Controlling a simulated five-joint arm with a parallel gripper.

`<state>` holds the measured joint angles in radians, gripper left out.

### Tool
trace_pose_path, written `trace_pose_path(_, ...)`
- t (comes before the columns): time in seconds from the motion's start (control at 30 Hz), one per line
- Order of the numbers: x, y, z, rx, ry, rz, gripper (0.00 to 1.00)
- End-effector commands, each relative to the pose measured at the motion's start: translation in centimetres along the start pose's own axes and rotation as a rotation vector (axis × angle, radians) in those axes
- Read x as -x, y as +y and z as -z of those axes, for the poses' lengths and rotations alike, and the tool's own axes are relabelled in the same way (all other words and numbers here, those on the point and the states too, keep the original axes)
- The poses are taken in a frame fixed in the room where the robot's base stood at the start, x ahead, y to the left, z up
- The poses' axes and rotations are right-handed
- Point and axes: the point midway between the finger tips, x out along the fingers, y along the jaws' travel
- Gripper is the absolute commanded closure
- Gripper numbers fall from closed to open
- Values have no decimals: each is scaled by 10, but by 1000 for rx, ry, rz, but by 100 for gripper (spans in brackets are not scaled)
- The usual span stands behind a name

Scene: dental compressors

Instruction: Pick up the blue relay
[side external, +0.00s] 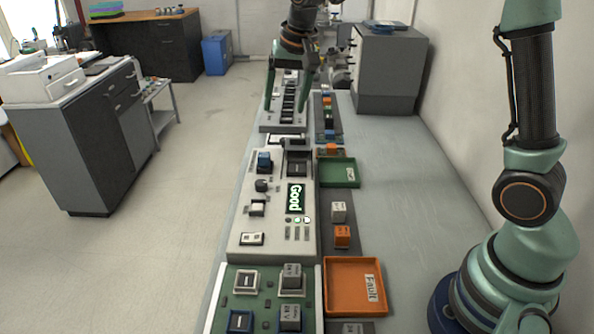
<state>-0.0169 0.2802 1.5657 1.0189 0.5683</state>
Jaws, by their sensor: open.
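My gripper (287,106) hangs at the top middle, its two green fingers spread apart with nothing seen between them. It is over the far panel (270,126) with its row of dark parts. A small blue block (329,134), perhaps the blue relay, sits on the dark strip right of the panels, to the right of and nearer than my gripper. A larger dark-blue block (264,160) stands on the white test panel (241,208); I cannot tell which of the two is the relay.
On the dark strip are orange (342,236) and pale (339,211) blocks. A green tray (354,173) and an orange tray (330,287) marked "Fault" lie on the right. The panel display (296,198) reads "Good". The grey bench (413,190) is clear at right; a grey cabinet (390,70) stands behind.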

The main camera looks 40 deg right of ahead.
Motion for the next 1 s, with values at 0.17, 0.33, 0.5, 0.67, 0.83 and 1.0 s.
trace_pose_path(0.17,-42,-16,21,-105,-37,-26,24)
trace_pose_path(0.33,-64,-22,30,-162,-52,-38,24)
trace_pose_path(0.5,-80,-23,30,-176,-57,-43,24)
trace_pose_path(0.67,-106,-22,28,-175,-58,-44,24)
trace_pose_path(0.83,-130,-21,28,-174,-56,-42,24)
trace_pose_path(1.0,-140,-20,28,-174,-55,-41,24)
